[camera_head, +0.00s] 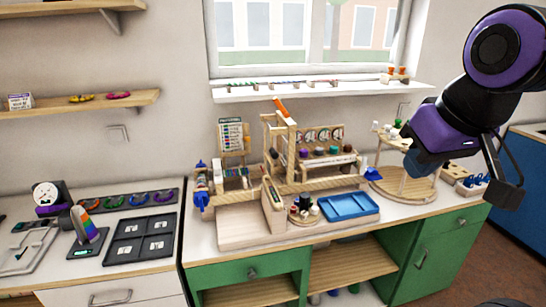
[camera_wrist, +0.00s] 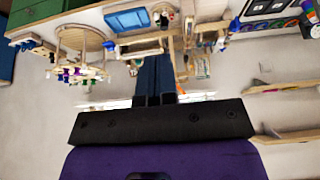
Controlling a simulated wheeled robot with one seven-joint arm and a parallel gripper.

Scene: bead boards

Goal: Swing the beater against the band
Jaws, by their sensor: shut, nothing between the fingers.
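A small wooden band loom (camera_head: 250,230) stands on the counter in the head view. A tall upright wooden frame (camera_head: 291,155) with an orange piece (camera_head: 281,106) on top rises from its middle; it looks like the beater. A narrow strip (camera_head: 272,192) in front of the frame looks like the band, but its detail is too small to tell.
A blue tray (camera_head: 350,206) lies right of the loom, and a round wooden stand (camera_head: 405,190) stands farther right. A dark compartment tray (camera_head: 141,239) lies on the left counter. A window shelf (camera_head: 320,90) overhangs the back. The air between my gripper and the loom looks mostly free.

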